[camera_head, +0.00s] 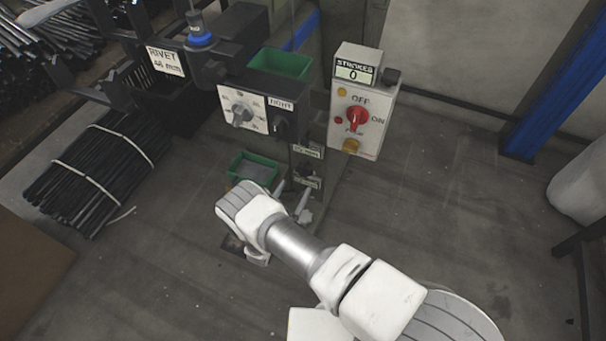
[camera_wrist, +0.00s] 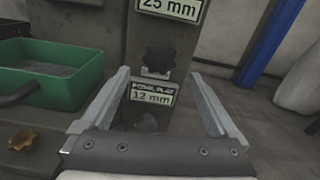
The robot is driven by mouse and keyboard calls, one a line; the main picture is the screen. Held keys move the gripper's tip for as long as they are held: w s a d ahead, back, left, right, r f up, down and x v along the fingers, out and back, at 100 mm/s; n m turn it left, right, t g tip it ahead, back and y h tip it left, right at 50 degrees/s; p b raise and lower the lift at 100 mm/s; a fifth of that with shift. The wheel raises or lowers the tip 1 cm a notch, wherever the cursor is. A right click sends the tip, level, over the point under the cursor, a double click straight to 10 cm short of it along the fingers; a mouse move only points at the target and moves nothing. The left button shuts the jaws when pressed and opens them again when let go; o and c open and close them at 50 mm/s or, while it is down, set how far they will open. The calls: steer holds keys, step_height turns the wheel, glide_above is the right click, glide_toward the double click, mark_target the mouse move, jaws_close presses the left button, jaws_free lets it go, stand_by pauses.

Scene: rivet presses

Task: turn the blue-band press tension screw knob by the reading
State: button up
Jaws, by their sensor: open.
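The press with a blue band (camera_head: 200,40) around its spindle stands at the upper left in the head view. In the wrist view, a dark lobed knob (camera_wrist: 158,58) sits on the grey post, between a "25 mm" label (camera_wrist: 170,9) above and a "12 mm" label (camera_wrist: 152,93) below. A second dark knob (camera_wrist: 138,116) shows partly under the lower label. No tension label is readable, so I cannot tell which knob is the tension screw. My gripper (camera_wrist: 160,74) is open and empty, its fingers either side of the post's knobs; it points at the post in the head view (camera_head: 293,197).
A dial panel (camera_head: 258,92) and a stroke counter reading 0 (camera_head: 356,73) are above. Below the counter is a red switch (camera_head: 356,119). A green bin (camera_wrist: 50,75) is left of my fingers, with a gold knob (camera_wrist: 22,138) below it.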

mark_target(303, 173)
steer(key=b+x, duration=0.1)
steer(key=x, duration=0.7)
steer(key=shift+b, duration=0.35)
steer(key=shift+c, duration=0.2)
steer(key=c, duration=1.3)
steer(key=shift+m, duration=0.4)
